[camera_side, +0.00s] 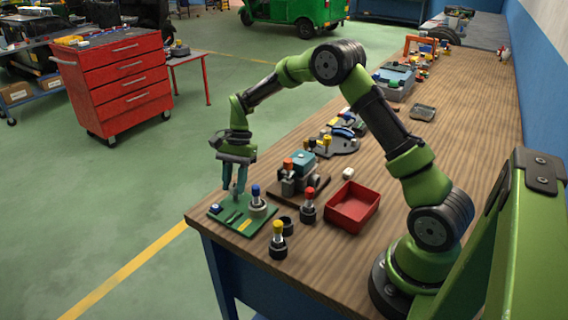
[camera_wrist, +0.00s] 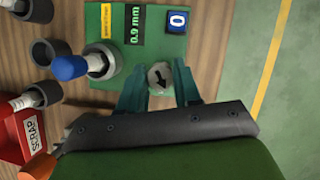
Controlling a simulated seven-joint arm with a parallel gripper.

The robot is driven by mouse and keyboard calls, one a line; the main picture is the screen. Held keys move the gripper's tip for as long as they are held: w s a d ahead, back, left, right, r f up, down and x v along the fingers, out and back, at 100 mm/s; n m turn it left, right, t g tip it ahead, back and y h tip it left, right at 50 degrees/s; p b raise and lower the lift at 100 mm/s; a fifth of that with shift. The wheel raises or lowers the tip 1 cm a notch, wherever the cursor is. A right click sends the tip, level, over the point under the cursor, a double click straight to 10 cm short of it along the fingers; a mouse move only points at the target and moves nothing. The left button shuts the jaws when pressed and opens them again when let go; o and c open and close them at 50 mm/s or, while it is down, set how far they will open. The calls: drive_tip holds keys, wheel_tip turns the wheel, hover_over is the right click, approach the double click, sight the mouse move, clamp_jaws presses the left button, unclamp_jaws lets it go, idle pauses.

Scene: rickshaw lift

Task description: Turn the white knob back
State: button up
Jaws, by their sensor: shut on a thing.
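The white knob (camera_wrist: 158,77) has a black arrow on top and sits on the edge of the green board (camera_wrist: 113,65). In the wrist view the arrow points down and to the right. My gripper (camera_wrist: 159,88) has one finger on each side of the knob and is shut on it. In the side view my gripper (camera_side: 233,193) points down over the green board (camera_side: 262,226), and its fingers mostly hide the knob.
A blue-capped plug (camera_side: 256,196) stands in a grey holder on the board. The table's edge lies close to the board.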

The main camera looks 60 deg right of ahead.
drive_tip(key=n+g, duration=0.1)
drive_tip(key=n, duration=0.2)
drive_tip(key=n+g+h, duration=0.1)
drive_tip(key=n, duration=0.2)
drive_tip(key=shift+w+n, duration=0.1)
drive_tip(key=shift+n, duration=0.2)
drive_tip(key=n+h, duration=0.1)
drive_tip(key=n, duration=0.1)
drive_tip(key=n+g+h, duration=0.1)
drive_tip(key=n, duration=0.2)
drive_tip(key=shift+n, duration=0.4)
drive_tip(key=o, duration=1.1)
drive_tip(key=shift+a, duration=0.1)
drive_tip(key=shift+c, duration=0.2)
drive_tip(key=shift+r, duration=0.15)
drive_tip(key=v, duration=1.1)
drive_tip(key=shift+w+r, duration=0.25)
drive_tip(key=shift+r, duration=0.05)
drive_tip(key=shift+a, duration=0.1)
